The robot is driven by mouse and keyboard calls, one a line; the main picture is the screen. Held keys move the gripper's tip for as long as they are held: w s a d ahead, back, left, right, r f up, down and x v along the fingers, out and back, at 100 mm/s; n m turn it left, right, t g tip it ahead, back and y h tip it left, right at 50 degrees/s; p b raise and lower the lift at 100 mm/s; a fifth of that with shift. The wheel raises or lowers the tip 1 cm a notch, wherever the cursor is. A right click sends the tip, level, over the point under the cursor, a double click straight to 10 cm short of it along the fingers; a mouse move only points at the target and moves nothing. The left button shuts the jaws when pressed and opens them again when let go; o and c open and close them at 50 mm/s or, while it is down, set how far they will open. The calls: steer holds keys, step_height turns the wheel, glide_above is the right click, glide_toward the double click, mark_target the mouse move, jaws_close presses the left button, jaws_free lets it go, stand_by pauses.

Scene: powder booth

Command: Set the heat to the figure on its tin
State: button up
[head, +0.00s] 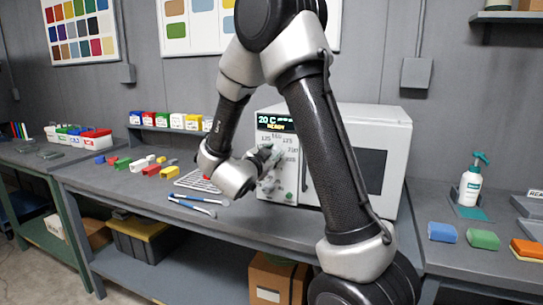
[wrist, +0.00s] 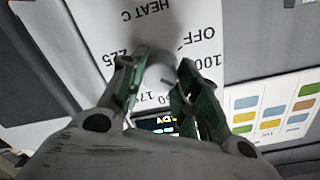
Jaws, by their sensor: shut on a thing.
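The white oven (head: 391,125) stands on the bench behind my arm. Its dark display (head: 275,122) reads 20 C with READY below. My gripper (head: 270,160) is at the oven's control panel. In the wrist view my gripper (wrist: 164,72) is shut on the grey heat knob (wrist: 160,74), one finger on each side. The dial around it is marked HEAT C, OFF, 100, 225 and 175, with other figures partly covered by the fingers. The knob's pointer setting is hard to tell. Small coloured tins (head: 177,121) stand on a shelf at left; their figures are too small to read.
Coloured blocks (head: 150,170) and blue-handled tools (head: 192,203) lie on the bench left of the oven. Colour charts hang on the wall.

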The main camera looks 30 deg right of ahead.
steer(key=m+t, duration=0.1)
steer(key=m, duration=1.9)
steer(key=shift+s+f, duration=0.1)
steer(key=shift+f, duration=0.05)
steer(key=m, duration=0.8)
steer(key=shift+f+m, duration=0.1)
steer(key=shift+m, duration=1.8)
